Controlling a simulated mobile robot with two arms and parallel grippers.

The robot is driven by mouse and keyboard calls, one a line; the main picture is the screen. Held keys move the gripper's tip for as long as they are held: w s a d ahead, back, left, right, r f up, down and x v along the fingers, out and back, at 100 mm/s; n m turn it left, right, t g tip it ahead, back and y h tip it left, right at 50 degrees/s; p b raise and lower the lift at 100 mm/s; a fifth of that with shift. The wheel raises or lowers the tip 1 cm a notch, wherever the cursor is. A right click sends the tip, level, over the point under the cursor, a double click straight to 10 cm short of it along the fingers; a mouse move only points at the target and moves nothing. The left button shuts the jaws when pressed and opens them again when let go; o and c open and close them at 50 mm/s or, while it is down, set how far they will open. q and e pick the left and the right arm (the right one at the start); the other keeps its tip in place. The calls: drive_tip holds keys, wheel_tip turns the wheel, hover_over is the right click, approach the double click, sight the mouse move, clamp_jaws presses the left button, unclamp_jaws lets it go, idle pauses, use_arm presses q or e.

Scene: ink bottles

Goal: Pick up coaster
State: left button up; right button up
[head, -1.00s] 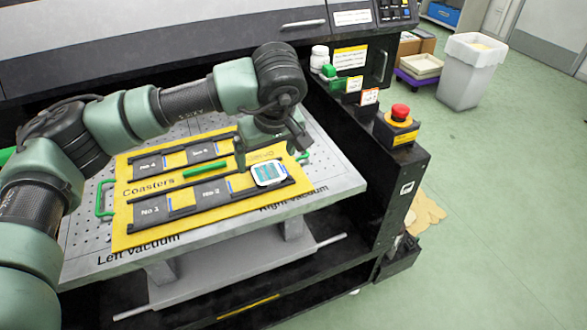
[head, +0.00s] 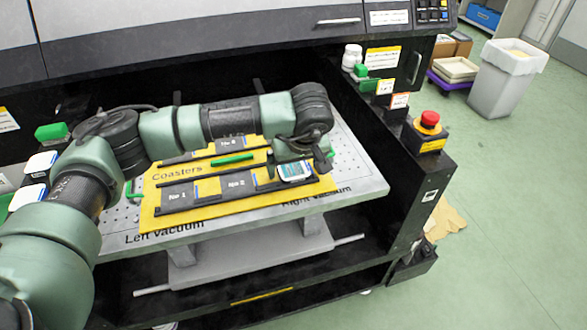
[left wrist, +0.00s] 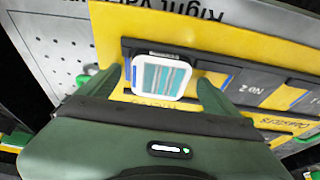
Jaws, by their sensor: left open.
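The coaster (head: 297,171) is a white rounded square with a teal striped print. It lies at the right end of the front row of the yellow jig board (head: 152,222) marked "Coasters". It also shows in the left wrist view (left wrist: 163,75). My left gripper (left wrist: 160,86) is open, with one finger on each side of the coaster. The fingers look apart from it, and the wrist view does not show clearly how high they are. In the head view the left gripper (head: 296,158) is just behind the coaster and partly hidden by its own wrist. My right gripper is not in view.
The board sits on a perforated metal bed (head: 358,178) inside a printer. A red emergency button (head: 429,120) stands on the right housing. A green bar (head: 232,160) lies on the board. White-topped items (head: 40,165) are at the left. A white bin (head: 503,80) stands on the floor.

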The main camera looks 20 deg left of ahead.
use_arm(q)
drive_tip(key=c, duration=1.5)
drive_tip(key=shift+c, duration=0.6)
drive_tip(key=shift+r, duration=0.15)
